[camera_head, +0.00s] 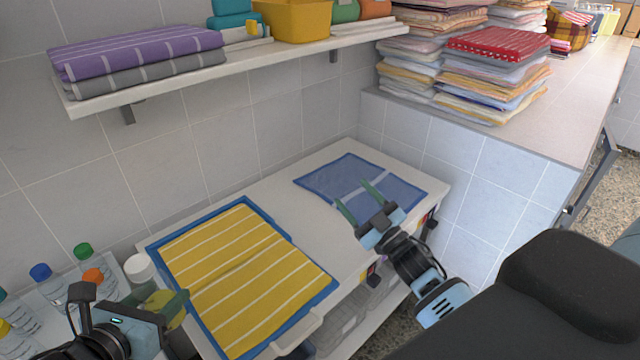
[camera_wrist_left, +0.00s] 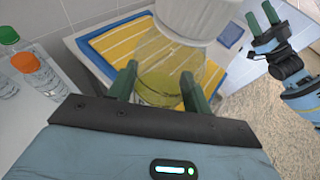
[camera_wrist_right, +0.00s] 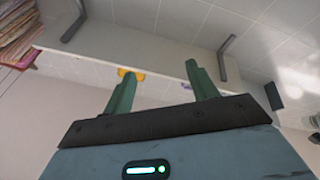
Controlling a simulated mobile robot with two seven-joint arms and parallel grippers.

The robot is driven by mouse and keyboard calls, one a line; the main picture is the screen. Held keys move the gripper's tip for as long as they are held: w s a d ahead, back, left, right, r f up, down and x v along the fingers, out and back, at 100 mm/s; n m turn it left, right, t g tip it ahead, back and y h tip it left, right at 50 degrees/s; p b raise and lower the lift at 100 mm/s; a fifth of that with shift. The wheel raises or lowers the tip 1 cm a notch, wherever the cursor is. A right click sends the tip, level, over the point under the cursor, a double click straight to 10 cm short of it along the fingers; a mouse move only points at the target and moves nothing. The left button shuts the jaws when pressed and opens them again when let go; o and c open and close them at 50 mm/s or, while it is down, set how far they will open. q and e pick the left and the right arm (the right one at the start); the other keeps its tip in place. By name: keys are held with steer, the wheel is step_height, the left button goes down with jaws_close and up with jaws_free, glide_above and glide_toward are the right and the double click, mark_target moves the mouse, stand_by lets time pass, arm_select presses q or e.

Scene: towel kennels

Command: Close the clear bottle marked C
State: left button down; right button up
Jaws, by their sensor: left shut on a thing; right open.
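My left gripper (camera_head: 174,304) is shut on a see-through yellowish bottle (camera_wrist_left: 160,88) with a wide white cap (camera_wrist_left: 188,18). The cap also shows in the head view (camera_head: 140,268). The fingers lie on either side of the bottle's body. I cannot make out a letter C on any bottle. Clear bottles with a green cap (camera_head: 83,250), a blue cap (camera_head: 40,271) and an orange cap (camera_head: 93,276) stand at the lower left; the left arm partly hides them. My right gripper (camera_head: 358,198) is open and empty, above the blue towel.
A yellow striped towel on a blue one (camera_head: 235,275) and a blue towel (camera_head: 345,178) lie on the white worktop (camera_head: 285,215). A wall shelf (camera_head: 270,53) with towels and a yellow bin (camera_head: 292,20) runs above. Towel stacks (camera_head: 495,80) stand on the right counter.

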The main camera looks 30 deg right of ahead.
steer(key=s+a+f+m+g+h, duration=0.1)
steer(key=s+f+m+g+h, duration=0.15)
steer(key=s+f, duration=0.4)
steer(key=s+a+f+m+g+h, duration=0.1)
steer(key=s+f+g+h, duration=0.15)
steer(key=f, duration=0.65)
steer(key=s+a+f+m+g+y, duration=0.1)
steer(key=s+a+f+g, duration=0.2)
steer(key=s+a+f, duration=0.3)
steer(key=s+a+f+m+g+y, duration=0.1)
steer(key=s+a+f+g, duration=0.3)
steer(key=s, duration=0.9)
steer(key=a+f, duration=0.2)
steer(key=a, duration=0.2)
steer(key=shift+s+a+f+g, duration=0.25)
steer(key=shift+s+a+g, duration=0.05)
